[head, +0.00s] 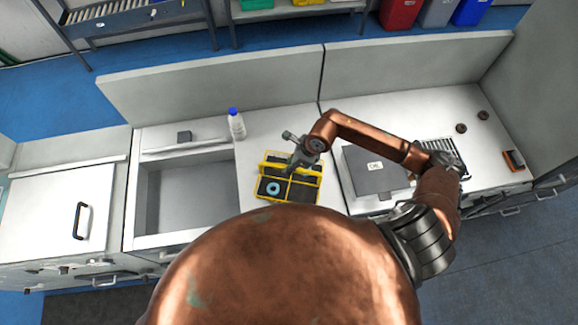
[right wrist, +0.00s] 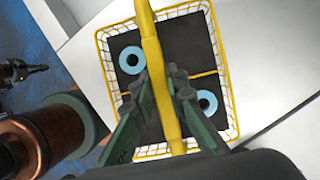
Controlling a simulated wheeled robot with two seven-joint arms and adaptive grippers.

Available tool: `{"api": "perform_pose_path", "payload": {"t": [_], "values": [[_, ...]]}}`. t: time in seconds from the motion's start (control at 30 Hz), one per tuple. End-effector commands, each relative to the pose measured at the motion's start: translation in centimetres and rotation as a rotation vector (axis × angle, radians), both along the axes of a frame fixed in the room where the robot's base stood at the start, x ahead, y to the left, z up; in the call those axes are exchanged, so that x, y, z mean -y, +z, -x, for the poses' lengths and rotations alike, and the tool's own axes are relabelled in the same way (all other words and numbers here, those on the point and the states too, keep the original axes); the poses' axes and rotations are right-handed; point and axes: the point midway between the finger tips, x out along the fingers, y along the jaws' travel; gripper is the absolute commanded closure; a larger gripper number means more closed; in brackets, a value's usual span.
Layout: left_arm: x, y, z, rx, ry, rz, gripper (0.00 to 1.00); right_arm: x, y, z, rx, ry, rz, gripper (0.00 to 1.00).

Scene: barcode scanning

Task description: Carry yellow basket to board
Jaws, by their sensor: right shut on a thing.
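The yellow basket (head: 257,188) is over the light counter (head: 262,130) in the middle of the head view. It has wire sides, a dark floor, a divider and a raised handle. My right gripper (head: 300,160) is above it. In the right wrist view its fingers (right wrist: 165,105) are shut on the yellow handle (right wrist: 152,45). Two blue rings lie in the basket, one on each side of the handle. I cannot tell whether the basket touches the counter. No separate board is clearly identifiable. A dark gripper-like part (right wrist: 22,70), possibly my left gripper, shows at the wrist view's left edge.
A sink (head: 188,200) is left of the basket, with a blue-capped bottle (head: 236,125) near its back right corner. A grey box (head: 372,172) stands close on the right. Upright panels (head: 210,88) line the back.

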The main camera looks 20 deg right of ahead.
Motion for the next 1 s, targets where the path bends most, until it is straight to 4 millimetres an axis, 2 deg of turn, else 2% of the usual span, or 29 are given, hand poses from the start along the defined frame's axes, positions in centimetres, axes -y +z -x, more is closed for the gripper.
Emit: {"api": "perform_pose_path", "payload": {"t": [0.03, 0.13, 0.57, 0.6, 0.83, 1.0], "values": [[0.0, 0.8, 0.0, 0.0, 0.0, 0.0, 1.0, -0.1, -0.1, 0.0, -0.001, -0.002, -0.004, 1.0], [0.0, 1.1, 0.0, 0.001, 0.0, 0.0, 1.0, -0.1, -0.9, -0.1, 0.004, 0.0, -0.003, 1.0], [0.0, 0.4, -0.1, 0.001, 0.0, 0.0, 1.0, -0.1, -1.7, -0.2, 0.004, 0.0, -0.002, 1.0], [0.0, 0.5, -0.1, 0.001, 0.0, 0.0, 1.0, 0.0, -1.7, -0.1, 0.001, 0.0, 0.0, 0.85], [0.0, 0.6, -0.1, 0.001, 0.0, 0.0, 1.0, 0.0, -1.7, -0.1, 0.002, -0.001, 0.0, 0.69], [0.0, 0.6, -0.1, 0.001, 0.0, 0.0, 1.0, 0.0, -1.7, -0.1, 0.001, 0.0, 0.0, 0.69]]}}
